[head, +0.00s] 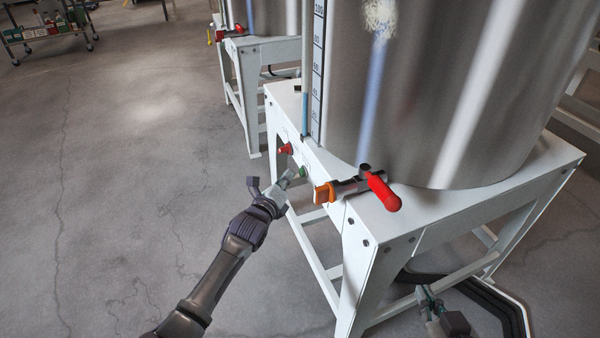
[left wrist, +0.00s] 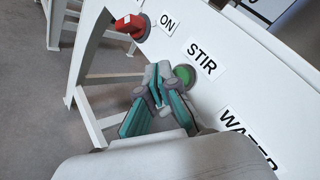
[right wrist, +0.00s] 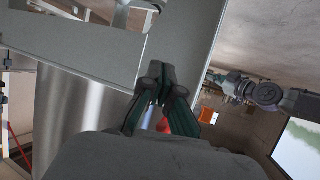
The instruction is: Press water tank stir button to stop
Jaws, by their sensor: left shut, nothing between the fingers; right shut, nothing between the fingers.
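The steel water tank (head: 430,90) stands on a white frame (head: 365,240). A green round button (head: 303,171) is on the frame's front panel. In the left wrist view the green button (left wrist: 184,76) sits under a STIR label (left wrist: 201,58), with a partly cut WATER label (left wrist: 246,133) near it. My left gripper (head: 297,174) is shut and empty, its tips right beside the green button. I cannot tell whether they touch it. My right gripper (head: 425,294) is shut and empty, low beside the frame's right side; it also shows in the right wrist view (right wrist: 160,85).
A red switch (head: 285,149) sits left of the green button, by an ON label (left wrist: 167,23). A valve with a red handle (head: 383,191) and orange part (head: 325,192) juts out to the right. Another tank (head: 265,17) stands behind.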

